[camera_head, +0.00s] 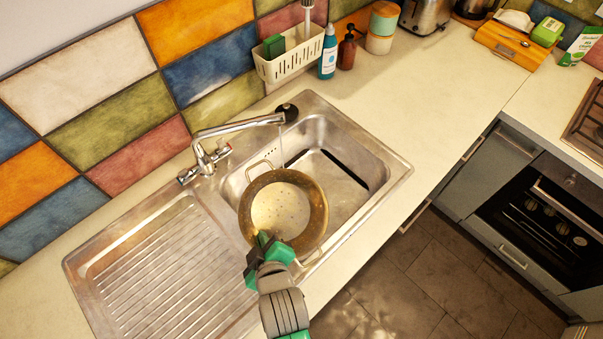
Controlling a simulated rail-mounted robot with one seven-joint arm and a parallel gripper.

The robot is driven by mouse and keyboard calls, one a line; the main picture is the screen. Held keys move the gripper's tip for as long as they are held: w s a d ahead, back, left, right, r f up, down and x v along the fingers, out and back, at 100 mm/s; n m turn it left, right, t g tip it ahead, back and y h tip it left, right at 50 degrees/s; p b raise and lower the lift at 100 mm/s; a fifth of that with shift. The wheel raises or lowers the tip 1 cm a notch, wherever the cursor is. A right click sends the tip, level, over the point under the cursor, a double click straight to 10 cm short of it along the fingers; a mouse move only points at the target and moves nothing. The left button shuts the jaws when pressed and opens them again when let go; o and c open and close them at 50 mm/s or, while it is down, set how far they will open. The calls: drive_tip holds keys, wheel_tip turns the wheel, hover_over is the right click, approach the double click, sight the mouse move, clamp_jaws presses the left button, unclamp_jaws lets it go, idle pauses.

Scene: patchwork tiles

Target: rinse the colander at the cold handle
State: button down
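The colander (281,208) has a wide brownish-gold rim, a pale perforated inside and wire loop handles. It is over the sink basin (343,178), below the tap spout. My gripper (268,243), with green fingers, is at the colander's near rim and appears closed on it; the fingertips are partly hidden. The chrome tap (206,160) has a handle on each side, one at the left (187,175) and one at the right (222,150). I cannot tell which is cold. A thin water stream (281,148) falls from the spout towards the colander's far edge.
A ribbed drainboard (165,265) lies left of the basin. A white caddy (290,62), a blue bottle (328,52) and a brown dispenser (348,50) stand behind the sink. The counter (430,90) right of the basin is clear.

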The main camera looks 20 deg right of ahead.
drive_tip(key=shift+a, duration=0.1)
drive_tip(key=shift+s+a+p, duration=0.15)
drive_tip(key=shift+a+p, duration=0.2)
drive_tip(key=shift+a, duration=0.15)
drive_tip(key=shift+d, duration=0.1)
drive_tip(key=shift+d, duration=0.5)
drive_tip(key=shift+a, duration=0.15)
drive_tip(key=shift+a+p, duration=0.45)
